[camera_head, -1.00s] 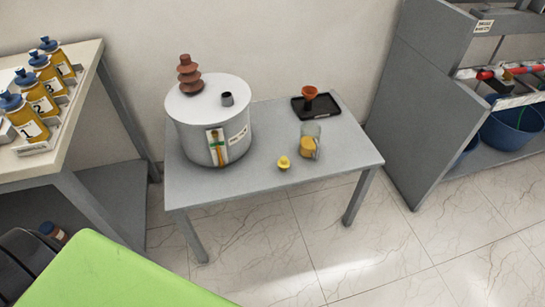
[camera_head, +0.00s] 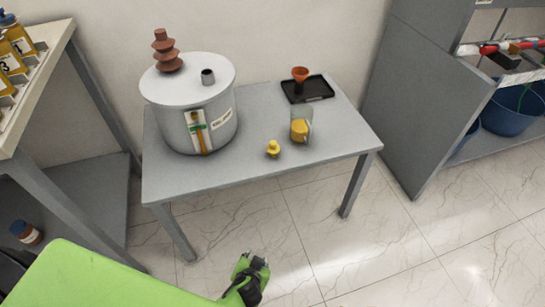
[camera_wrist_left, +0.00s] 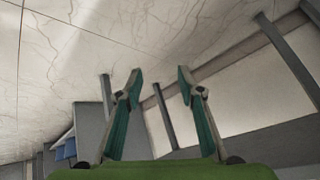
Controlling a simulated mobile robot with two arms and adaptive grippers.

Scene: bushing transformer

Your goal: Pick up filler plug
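The yellow filler plug (camera_head: 273,149) stands on the grey table near its front edge. The grey cylindrical transformer (camera_head: 185,125) is to its left, with a brown ribbed bushing (camera_head: 165,52) and a short dark open neck (camera_head: 208,76) on its lid. My left gripper (camera_head: 254,262) shows at the bottom of the head view, over the floor in front of the table, apart from the plug. In the left wrist view its two fingers (camera_wrist_left: 160,75) are spread with nothing between them. The plug is not seen in that view. My right gripper is not in view.
A glass jug with yellow liquid (camera_head: 300,127) stands right of the plug. A bottle bench (camera_head: 55,75) is left, a grey shelf unit (camera_head: 425,100) right. The table (camera_head: 235,165) front is clear.

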